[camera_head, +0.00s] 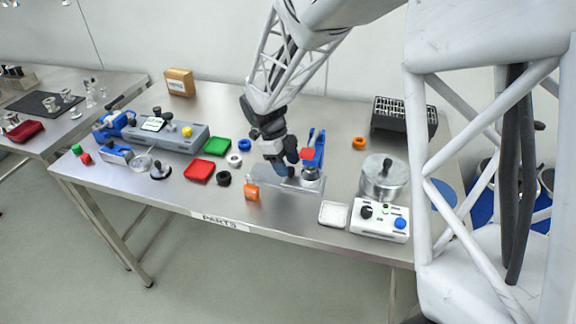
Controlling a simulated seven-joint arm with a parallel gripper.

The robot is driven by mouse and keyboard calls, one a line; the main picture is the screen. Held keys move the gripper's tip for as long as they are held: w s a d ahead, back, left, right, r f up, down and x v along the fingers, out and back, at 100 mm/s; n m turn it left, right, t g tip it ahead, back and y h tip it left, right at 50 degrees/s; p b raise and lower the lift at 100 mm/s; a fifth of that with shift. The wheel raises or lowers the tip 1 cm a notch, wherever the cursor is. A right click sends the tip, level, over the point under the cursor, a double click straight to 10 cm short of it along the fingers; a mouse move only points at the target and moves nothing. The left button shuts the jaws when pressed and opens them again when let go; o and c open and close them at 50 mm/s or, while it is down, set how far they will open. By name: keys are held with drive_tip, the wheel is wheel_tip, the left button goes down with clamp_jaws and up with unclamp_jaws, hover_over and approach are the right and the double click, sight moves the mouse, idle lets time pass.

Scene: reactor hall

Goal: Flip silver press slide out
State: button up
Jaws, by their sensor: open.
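The silver press has a flat grey base (290,186) near the front middle of the table. A blue lever (321,140) and a red piece (307,154) stand up at its right end. My gripper (277,170) points down just left of the blue lever, over or against the left part of the press. My gripper is open; its dark fingers hide part of the press and its slide. I cannot tell whether the fingers touch it.
An orange block (252,192) stands just left of the press base. A white tray (333,214), a control box (380,220) and a silver pot (384,178) lie to the right. Red (199,170) and green (217,146) trays lie left. A black rack (404,116) stands behind.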

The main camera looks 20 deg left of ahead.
drive_tip(key=shift+d+f, duration=0.2)
drive_tip(key=shift+f, duration=0.25)
clamp_jaws()
